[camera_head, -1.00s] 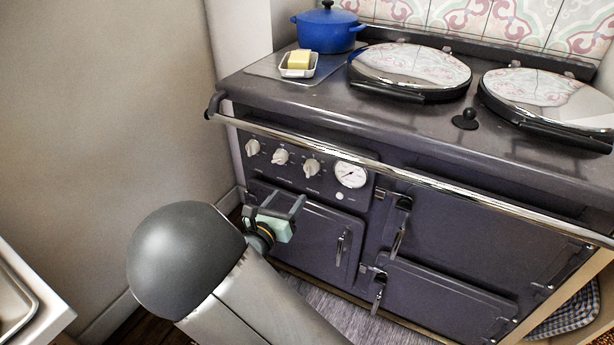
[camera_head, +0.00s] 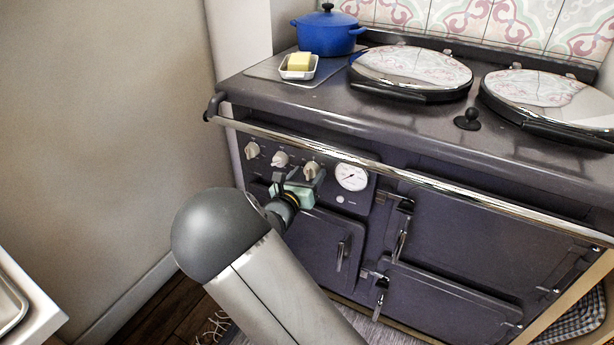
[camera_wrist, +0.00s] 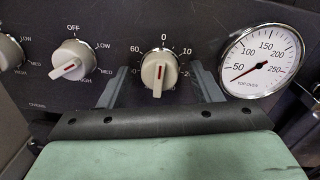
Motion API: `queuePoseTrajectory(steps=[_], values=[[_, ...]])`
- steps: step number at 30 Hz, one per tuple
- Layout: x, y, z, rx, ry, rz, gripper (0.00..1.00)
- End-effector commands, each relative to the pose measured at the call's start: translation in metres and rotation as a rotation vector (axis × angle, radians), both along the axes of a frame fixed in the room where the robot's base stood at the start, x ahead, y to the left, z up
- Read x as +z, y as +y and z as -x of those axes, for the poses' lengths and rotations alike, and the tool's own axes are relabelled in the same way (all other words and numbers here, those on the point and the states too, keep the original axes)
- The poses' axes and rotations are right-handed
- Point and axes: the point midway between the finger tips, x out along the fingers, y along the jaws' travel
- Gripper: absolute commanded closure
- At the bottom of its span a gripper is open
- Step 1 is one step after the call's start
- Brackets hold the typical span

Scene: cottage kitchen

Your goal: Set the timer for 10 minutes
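The timer knob (camera_wrist: 160,72) is a cream dial on the oven's dark control panel, with 60, 0, 10 and 20 printed around its top and right. The red line on its grip stands about vertical; I cannot tell which end is the pointer. In the head view it is the rightmost knob (camera_head: 312,169) of the row. My gripper (camera_wrist: 160,66) is open, its two dark fingers on either side of the knob, with visible gaps. In the head view, my gripper (camera_head: 298,184) is just below the knob and partly hidden by my arm.
Two other knobs (camera_head: 279,158) (camera_head: 252,150) sit to the left, and a round temperature gauge (camera_head: 351,177) to the right. A chrome rail (camera_head: 420,183) runs above the panel. Oven doors (camera_head: 450,225) lie below. A blue pot (camera_head: 327,33) and butter dish (camera_head: 298,66) stand on top.

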Motion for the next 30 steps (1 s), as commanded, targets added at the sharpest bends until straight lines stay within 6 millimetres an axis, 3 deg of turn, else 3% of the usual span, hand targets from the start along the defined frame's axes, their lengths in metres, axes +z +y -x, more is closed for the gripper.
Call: queuePoseTrajectory(steps=[1, 5, 17, 30], values=[[0.0000, 0.0001, 0.0002, 0.000, 0.000, 0.000, 0.53], [-0.0001, 0.0002, 0.0002, 0.000, 0.000, 0.000, 0.87], [-0.0020, -0.0004, 0.0004, -0.001, -0.023, -0.051, 0.86], [-0.0059, -0.0005, 0.0004, -0.001, -0.172, -0.358, 0.86]])
